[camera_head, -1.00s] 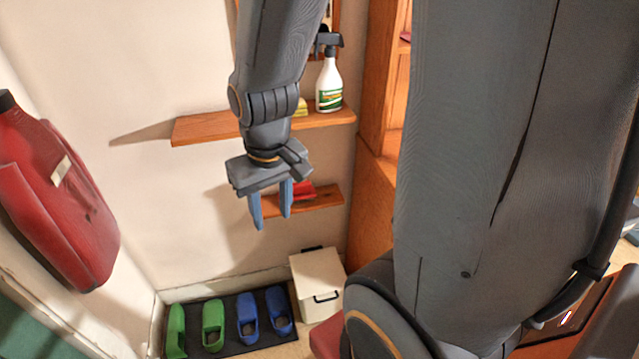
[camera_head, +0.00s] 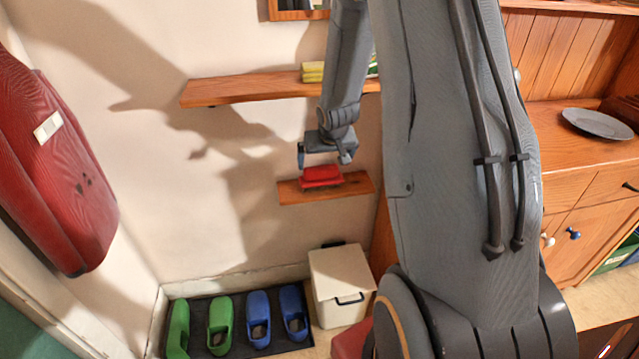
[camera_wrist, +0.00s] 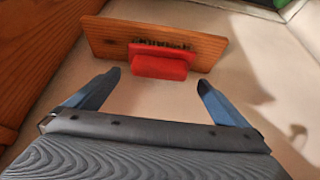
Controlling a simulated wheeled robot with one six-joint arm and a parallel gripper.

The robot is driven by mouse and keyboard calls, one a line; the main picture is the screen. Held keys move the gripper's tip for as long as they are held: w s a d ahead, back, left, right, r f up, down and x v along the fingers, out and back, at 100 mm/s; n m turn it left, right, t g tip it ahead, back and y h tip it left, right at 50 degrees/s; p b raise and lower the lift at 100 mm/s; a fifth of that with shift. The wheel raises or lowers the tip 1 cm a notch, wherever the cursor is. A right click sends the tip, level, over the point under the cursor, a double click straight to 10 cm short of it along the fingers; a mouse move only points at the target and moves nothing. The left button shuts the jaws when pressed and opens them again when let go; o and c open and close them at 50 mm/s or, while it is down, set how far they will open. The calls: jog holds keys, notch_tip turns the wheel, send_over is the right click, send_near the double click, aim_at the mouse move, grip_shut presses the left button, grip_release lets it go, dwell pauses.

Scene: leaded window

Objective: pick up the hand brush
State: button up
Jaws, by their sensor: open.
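The hand brush (camera_head: 321,176) is red and lies on the small lower wooden shelf (camera_head: 358,186) on the wall. It also shows in the wrist view (camera_wrist: 160,64), with dark bristles along its far side, against the shelf (camera_wrist: 108,40). My gripper (camera_head: 323,160) is just above and in front of the brush in the head view. In the wrist view my gripper (camera_wrist: 158,84) has its two blue fingers spread wide, with the brush ahead, between their lines and apart from them. The gripper is empty.
A longer wooden shelf (camera_head: 228,91) with a yellow-green item (camera_head: 313,72) is above. A white bin (camera_head: 340,272) and a mat with green and blue clogs (camera_head: 258,318) are below. A red case (camera_head: 52,165) hangs at left. A wooden dresser (camera_head: 560,130) stands at right.

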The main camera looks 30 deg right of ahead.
aim_at(322, 169)
jog(key=shift+x, duration=3.6)
jog(key=shift+w+r, duration=0.1)
jog(key=shift+c, duration=0.3)
jog(key=c, duration=0.8)
jog(key=shift+b, duration=0.3)
